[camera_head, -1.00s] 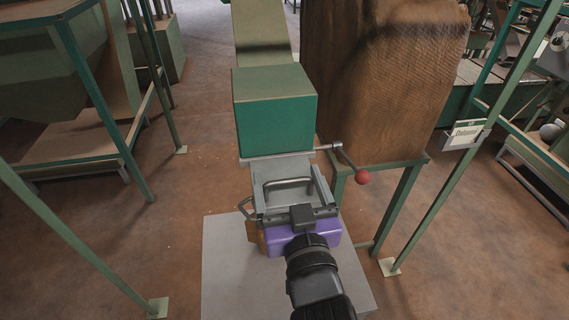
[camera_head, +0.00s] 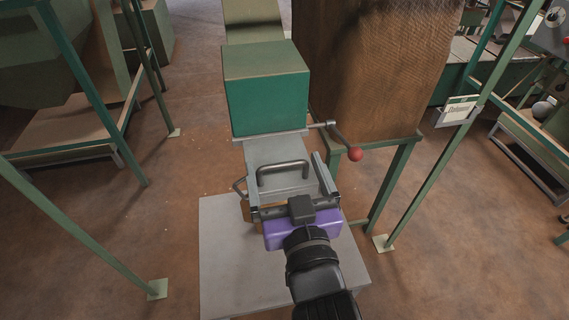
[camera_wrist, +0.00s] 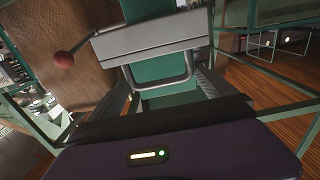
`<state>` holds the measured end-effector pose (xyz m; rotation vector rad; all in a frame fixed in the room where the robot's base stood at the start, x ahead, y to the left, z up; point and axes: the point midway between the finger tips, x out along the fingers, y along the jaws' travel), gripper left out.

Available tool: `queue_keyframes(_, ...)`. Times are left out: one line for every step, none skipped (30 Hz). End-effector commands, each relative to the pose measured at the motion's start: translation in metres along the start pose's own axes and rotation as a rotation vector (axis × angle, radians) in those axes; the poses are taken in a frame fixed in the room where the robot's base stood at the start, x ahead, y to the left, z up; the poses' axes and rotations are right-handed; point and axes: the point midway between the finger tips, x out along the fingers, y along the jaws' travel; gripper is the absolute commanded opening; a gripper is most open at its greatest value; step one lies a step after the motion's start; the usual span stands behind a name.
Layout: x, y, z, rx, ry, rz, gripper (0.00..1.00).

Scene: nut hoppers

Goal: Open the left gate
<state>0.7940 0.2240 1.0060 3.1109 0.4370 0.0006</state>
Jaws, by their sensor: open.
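A grey gate plate (camera_head: 264,153) with a U-shaped bar handle (camera_head: 283,166) sits under the front of a green box (camera_head: 266,94). In the wrist view the plate (camera_wrist: 150,39) and its handle (camera_wrist: 163,82) are just ahead of my gripper. My gripper (camera_head: 286,180) has a purple body and is open at the handle, its fingers spread to either side. The fingers do not look closed on the bar; whether they touch it cannot be told. In the wrist view my gripper (camera_wrist: 170,94) faces the handle, and its purple body fills the bottom.
A lever with a red ball (camera_head: 355,154) sticks out right of the green box; the ball also shows in the wrist view (camera_wrist: 63,60). A brown hopper (camera_head: 369,65) stands behind it. Green posts rise on both sides.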

Motion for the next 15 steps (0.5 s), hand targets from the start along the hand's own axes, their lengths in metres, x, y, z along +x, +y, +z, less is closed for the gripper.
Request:
queue_keyframes(-0.008, 0.000, 0.002, 0.001, -0.002, 0.000, 0.95)
queue_keyframes(-0.013, 0.000, 0.002, 0.001, -0.003, 0.000, 0.95)
queue_keyframes(-0.020, 0.000, 0.002, 0.002, -0.003, 0.000, 0.95)
queue_keyframes(-0.025, 0.000, 0.002, 0.002, -0.003, 0.000, 0.95)
queue_keyframes(-0.030, 0.000, 0.002, 0.002, -0.003, 0.001, 0.95)
queue_keyframes(-0.036, 0.000, 0.002, 0.001, -0.003, 0.001, 0.95)
queue_keyframes(-0.040, 0.001, 0.002, 0.001, -0.003, 0.001, 0.95)
queue_keyframes(-0.044, 0.001, 0.002, 0.001, -0.003, 0.001, 0.95)
queue_keyframes(-0.049, 0.000, 0.002, 0.001, -0.003, 0.001, 0.95)
queue_keyframes(-0.052, 0.000, 0.002, 0.001, -0.003, 0.001, 0.95)
queue_keyframes(-0.055, 0.000, 0.002, 0.001, -0.003, 0.001, 0.95)
queue_keyframes(-0.058, 0.000, 0.002, 0.001, -0.003, 0.001, 0.95)
queue_keyframes(-0.060, 0.000, 0.002, 0.001, -0.003, 0.001, 0.95)
queue_keyframes(-0.062, 0.000, 0.001, 0.000, -0.002, 0.001, 0.95)
queue_keyframes(-0.063, 0.001, 0.001, 0.000, -0.002, 0.001, 0.95)
